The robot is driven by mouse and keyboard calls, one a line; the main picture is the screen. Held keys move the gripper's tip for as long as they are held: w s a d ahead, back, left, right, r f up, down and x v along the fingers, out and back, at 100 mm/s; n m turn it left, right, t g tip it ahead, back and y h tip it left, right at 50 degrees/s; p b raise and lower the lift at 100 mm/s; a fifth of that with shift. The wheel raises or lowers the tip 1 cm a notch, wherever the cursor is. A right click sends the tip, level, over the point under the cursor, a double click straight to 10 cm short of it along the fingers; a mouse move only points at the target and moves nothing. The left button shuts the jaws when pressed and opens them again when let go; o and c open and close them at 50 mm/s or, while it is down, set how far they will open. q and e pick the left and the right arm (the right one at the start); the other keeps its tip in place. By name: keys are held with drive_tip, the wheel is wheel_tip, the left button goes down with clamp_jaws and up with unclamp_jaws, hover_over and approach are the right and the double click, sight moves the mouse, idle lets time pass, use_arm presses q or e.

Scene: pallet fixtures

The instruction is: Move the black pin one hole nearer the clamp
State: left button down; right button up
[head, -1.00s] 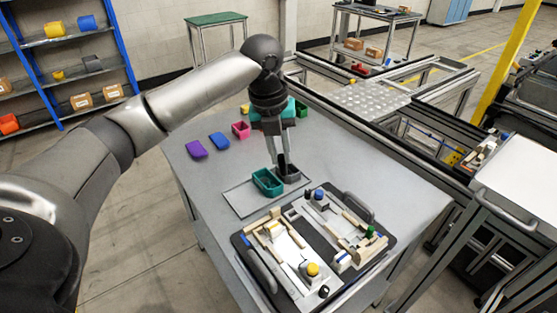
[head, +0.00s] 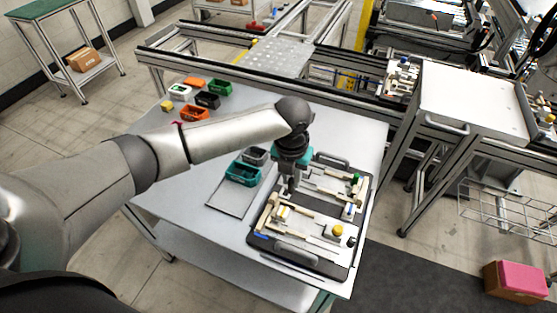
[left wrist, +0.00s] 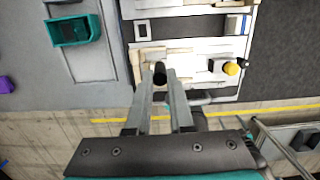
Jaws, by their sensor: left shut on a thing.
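My left gripper (head: 289,188) is over the left far part of the fixture pallet (head: 262,246), its fingers pointing down. In the left wrist view its fingers (left wrist: 160,80) are shut on a black pin (left wrist: 159,74), whose dark round end shows between the tips. The pallet carries pale blocks and bars. A yellow knob (head: 337,230) stands near its front right, with a small black part (head: 351,242) beside it; the knob also shows in the left wrist view (left wrist: 231,69). I cannot make out the holes or tell which part is the clamp. My right gripper is out of view.
A teal bin (head: 242,175) and a grey bin (head: 255,156) stand on a flat panel (head: 226,206) left of the pallet. Several small coloured bins stand at the table's far left, such as a green one (head: 219,88). The table's left front is clear.

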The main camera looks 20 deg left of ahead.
sight(292, 193)
use_arm(q)
drive_tip(key=shift+d+f, duration=0.1)
drive_tip(key=shift+d, duration=0.05)
drive_tip(key=shift+f, duration=0.15)
drive_tip(key=shift+d+f+b, duration=0.1)
drive_tip(key=shift+f+b, duration=0.45)
drive_tip(key=shift+b, duration=0.25)
wheel_tip(292, 193, down, 5)
drive_tip(key=b, duration=0.4)
drive_tip(key=shift+r, duration=0.2)
drive_tip(key=shift+f+b, duration=0.35)
drive_tip(key=shift+f, duration=0.45)
drive_tip(key=shift+f, duration=0.1)
drive_tip(key=shift+f, duration=0.15)
drive_tip(key=shift+f+b, duration=0.5)
drive_tip(key=shift+f, duration=0.2)
